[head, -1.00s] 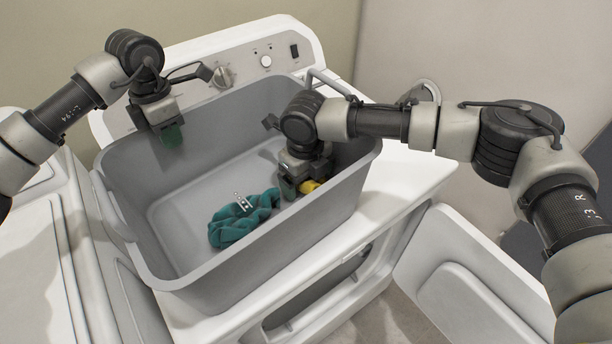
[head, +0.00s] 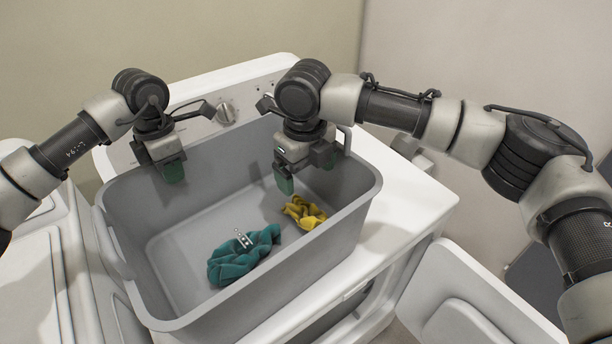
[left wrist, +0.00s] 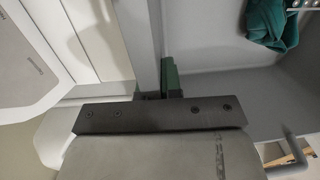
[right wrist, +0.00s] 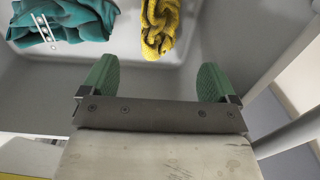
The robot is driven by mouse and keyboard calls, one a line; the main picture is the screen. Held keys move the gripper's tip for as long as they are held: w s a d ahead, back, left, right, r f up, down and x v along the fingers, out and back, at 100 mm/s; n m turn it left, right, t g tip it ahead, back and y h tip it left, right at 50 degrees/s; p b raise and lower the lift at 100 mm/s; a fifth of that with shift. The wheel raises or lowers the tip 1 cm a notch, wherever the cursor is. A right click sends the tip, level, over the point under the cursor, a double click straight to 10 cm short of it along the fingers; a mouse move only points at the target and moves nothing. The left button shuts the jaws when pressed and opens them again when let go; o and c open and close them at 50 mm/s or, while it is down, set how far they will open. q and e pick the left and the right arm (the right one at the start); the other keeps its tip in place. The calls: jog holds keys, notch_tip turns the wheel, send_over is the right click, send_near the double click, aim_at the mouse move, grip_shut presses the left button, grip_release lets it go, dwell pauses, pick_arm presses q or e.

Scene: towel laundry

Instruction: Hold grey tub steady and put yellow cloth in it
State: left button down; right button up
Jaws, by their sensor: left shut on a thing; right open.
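The grey tub (head: 162,297) stands on top of the white machine. The yellow cloth (head: 304,212) lies crumpled on the tub's floor at the right; it also shows in the right wrist view (right wrist: 160,27). My right gripper (head: 298,180) is above the cloth, apart from it, open and empty, with its green fingers (right wrist: 158,80) spread. My left gripper (head: 172,170) is at the tub's far-left rim and is shut on its wall. In the left wrist view, a green finger (left wrist: 171,75) shows against the tub wall.
A teal cloth (head: 243,254) with a small pale clip-like piece lies in the tub, left of the yellow cloth. The machine's control panel (head: 226,112) rises behind the tub. An open white door (head: 480,300) is at the lower right.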

pick_arm(q)
jog(key=c, duration=1.2)
grip_release()
